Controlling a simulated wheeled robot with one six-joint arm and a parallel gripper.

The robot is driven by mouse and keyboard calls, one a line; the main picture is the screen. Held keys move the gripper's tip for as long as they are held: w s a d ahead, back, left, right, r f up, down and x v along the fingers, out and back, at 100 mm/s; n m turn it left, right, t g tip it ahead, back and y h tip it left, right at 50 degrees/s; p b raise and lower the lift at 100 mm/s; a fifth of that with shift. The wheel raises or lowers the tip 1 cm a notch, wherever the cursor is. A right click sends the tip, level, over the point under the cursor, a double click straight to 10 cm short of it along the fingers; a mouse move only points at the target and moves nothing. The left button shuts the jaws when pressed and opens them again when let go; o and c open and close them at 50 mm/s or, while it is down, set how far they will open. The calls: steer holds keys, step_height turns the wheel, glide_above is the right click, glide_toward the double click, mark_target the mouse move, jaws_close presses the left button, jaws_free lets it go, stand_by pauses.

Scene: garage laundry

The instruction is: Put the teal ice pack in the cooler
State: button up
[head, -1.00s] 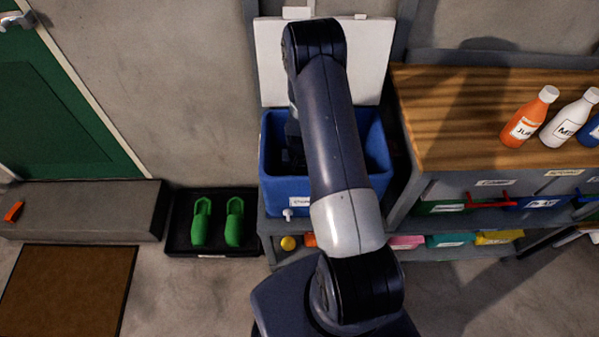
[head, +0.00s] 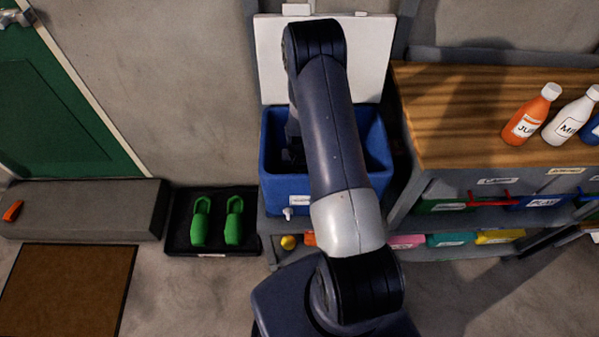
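The blue cooler (head: 375,190) stands open below the wall, its white lid (head: 372,60) raised behind it. My arm reaches over its front, and my gripper (head: 292,156) is down inside the cooler at the left. Its fingers are hidden by my arm and in shadow, so I cannot see whether they are open or hold anything. A teal labelled item (head: 452,240) lies on the low shelf right of the cooler, between a pink and a yellow one; I cannot tell whether it is an ice pack. No other teal thing shows; part of the cooler's inside is hidden.
A wooden workbench (head: 450,120) with several bottles stands close to the cooler's right. A black tray (head: 217,248) with green clogs (head: 234,222) lies to its left. A grey step (head: 90,205) and brown mat (head: 70,285) are farther left.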

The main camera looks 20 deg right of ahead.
steer(key=shift+r, duration=0.1)
steer(key=shift+r+p, duration=0.45)
steer(key=shift+r, duration=0.05)
step_height(320, 180, up, 12)
steer(key=shift+f+b, duration=0.25)
steer(key=shift+b, duration=0.15)
steer(key=shift+f, duration=0.1)
step_height(320, 180, down, 12)
steer(key=shift+f+p, duration=0.1)
steer(key=shift+p, duration=0.2)
steer(key=shift+f+b, duration=0.3)
steer(key=shift+b, duration=0.15)
steer(key=shift+r, duration=0.3)
